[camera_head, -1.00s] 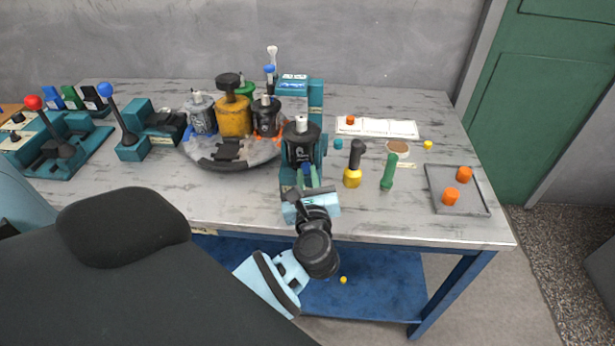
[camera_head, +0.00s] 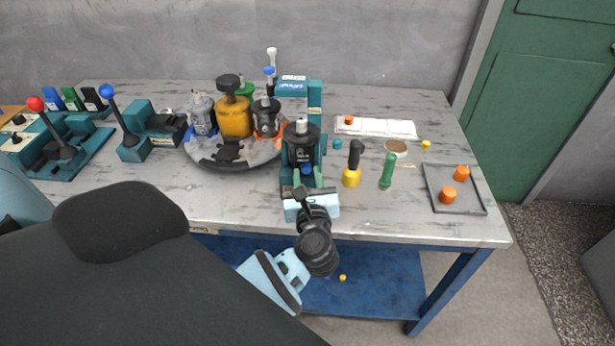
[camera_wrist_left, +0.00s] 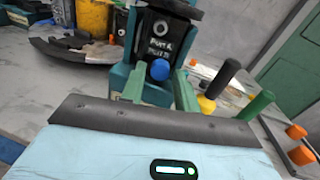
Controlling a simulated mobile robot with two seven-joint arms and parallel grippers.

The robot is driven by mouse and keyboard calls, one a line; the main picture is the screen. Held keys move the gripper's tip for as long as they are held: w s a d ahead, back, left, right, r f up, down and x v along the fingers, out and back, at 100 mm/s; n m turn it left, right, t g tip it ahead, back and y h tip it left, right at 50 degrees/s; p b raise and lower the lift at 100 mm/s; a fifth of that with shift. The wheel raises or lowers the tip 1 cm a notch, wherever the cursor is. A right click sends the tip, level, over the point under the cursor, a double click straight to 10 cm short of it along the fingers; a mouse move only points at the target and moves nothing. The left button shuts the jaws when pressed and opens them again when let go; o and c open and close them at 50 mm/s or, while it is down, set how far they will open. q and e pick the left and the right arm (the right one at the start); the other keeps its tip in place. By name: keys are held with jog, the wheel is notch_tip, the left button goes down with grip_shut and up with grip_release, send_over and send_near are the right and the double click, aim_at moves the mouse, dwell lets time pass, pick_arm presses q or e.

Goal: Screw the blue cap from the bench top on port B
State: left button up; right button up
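The dark motor (camera_head: 300,150) stands upright in a teal stand at the front middle of the bench. The left wrist view shows its dark port face (camera_wrist_left: 160,40), with an open round port at the top and white lettering below. The blue cap (camera_wrist_left: 159,69) is at the lower part of this face, below the lettering; it also shows in the head view (camera_head: 307,170). My left gripper (camera_wrist_left: 160,80) has its two green fingers on either side of the cap, apart, with visible gaps beside it. The cap's seating is hidden behind it. My right gripper is out of view.
A round turntable (camera_head: 235,158) with several motors stands left of the stand. Black-yellow (camera_head: 352,165) and green (camera_head: 387,172) handled tools stand to the right. A grey tray (camera_head: 455,190) holds orange caps at the right edge. Levers on teal bases are at far left.

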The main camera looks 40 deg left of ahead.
pick_arm(q)
jog(key=shift+d, duration=0.1)
jog(key=shift+v, duration=1.65)
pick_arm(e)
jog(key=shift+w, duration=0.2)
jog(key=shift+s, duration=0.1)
pick_arm(q)
jog(key=o, duration=0.6)
jog(key=shift+c, duration=0.2)
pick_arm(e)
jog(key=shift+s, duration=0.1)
pick_arm(q)
jog(key=shift+s, duration=0.1)
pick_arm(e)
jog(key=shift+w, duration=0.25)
